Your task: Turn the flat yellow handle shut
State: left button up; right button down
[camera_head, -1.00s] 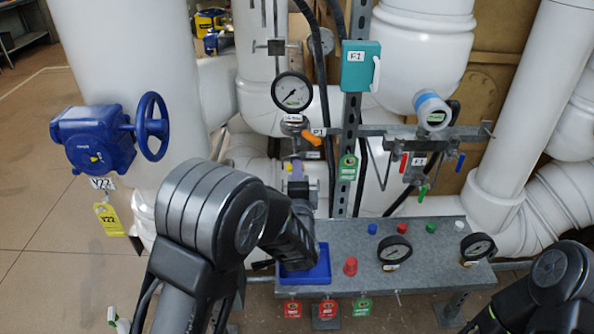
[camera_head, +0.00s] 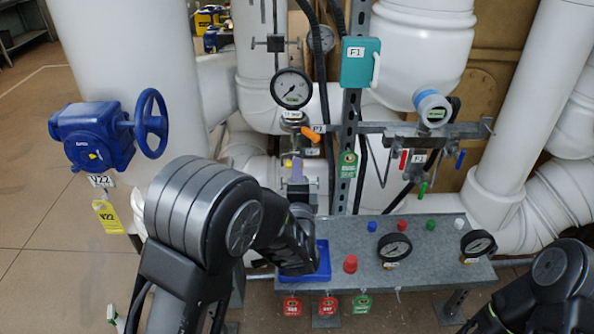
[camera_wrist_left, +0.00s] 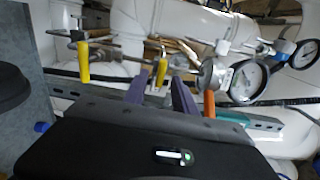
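A flat yellow handle (camera_wrist_left: 162,72) hangs from a thin pipe in the left wrist view, beyond and between the tips of my left gripper. A second yellow handle (camera_wrist_left: 83,62) hangs further left. In the head view a small yellow piece (camera_head: 288,163) shows by the gripper; most of that valve is hidden. My left gripper (camera_wrist_left: 160,87) has two purple fingers, spread apart with nothing visibly clamped. Its fingers show in the head view (camera_head: 297,172) below the orange handle. I cannot tell whether they touch the yellow handle. My right gripper is out of view.
An orange handle (camera_head: 312,134) and a pressure gauge (camera_head: 291,88) sit just above the left gripper. A grey bench (camera_head: 425,265) with gauges, buttons and a blue tray (camera_head: 322,262) lies below. A blue handwheel (camera_head: 151,124) is at left.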

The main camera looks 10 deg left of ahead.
pick_arm(q)
jog(key=v, duration=0.5)
jog(key=shift+s+d+b, duration=0.1)
jog(key=shift+s+b, duration=0.3)
jog(key=s+d+f+n+g+h, duration=0.2)
jog(key=s+d+f+n+g, duration=0.1)
jog(key=f, duration=0.4)
jog(key=s+d+f+n+g+h, duration=0.2)
jog(key=s+d+f+n, duration=0.1)
jog(key=f, duration=0.4)
jog(key=s+d+f+n+g+h, duration=0.2)
jog(key=d+f+n+g, duration=0.1)
jog(key=f, duration=0.4)
jog(key=s+f+n+g+h, duration=0.1)
jog(key=s+f+n+g, duration=0.3)
jog(key=s+f, duration=0.4)
jog(key=s+a+f+n+g+h, duration=0.1)
jog(key=s+f+n+g, duration=0.3)
jog(key=s+f, duration=0.5)
jog(key=shift+s+a+g+h, duration=0.3)
jog(key=shift+s+g, duration=0.1)
jog(key=shift+s, duration=3.15)
